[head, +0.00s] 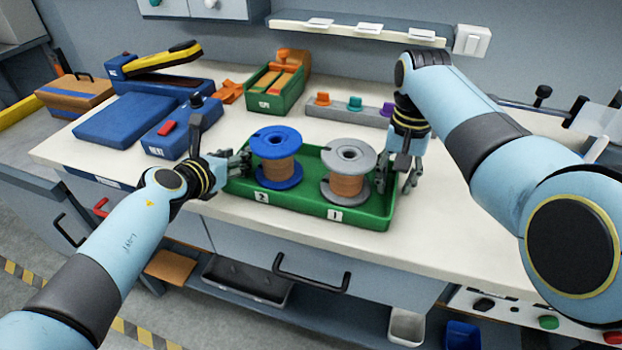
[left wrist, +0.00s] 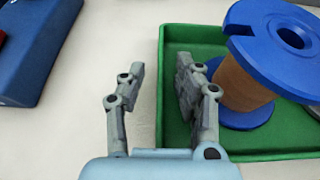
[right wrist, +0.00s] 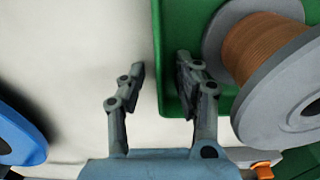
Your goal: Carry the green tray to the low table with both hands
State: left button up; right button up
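The green tray (head: 300,207) sits on the white workbench near its front edge. It holds a blue-flanged spool (head: 277,158) and a grey-flanged spool (head: 347,170), both upright with copper-coloured wire. My left gripper (head: 240,163) is at the tray's left end. In the left wrist view its fingers (left wrist: 155,90) are apart, one outside the tray wall and one over the inside. My right gripper (head: 408,178) is at the right end, pointing down. In the right wrist view its fingers (right wrist: 160,85) are apart, on either side of the wall. I cannot identify the low table.
A drawer with a black handle (head: 312,272) is below the bench front.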

pick_arm(q)
grip_shut()
pick_arm(e)
grip_shut()
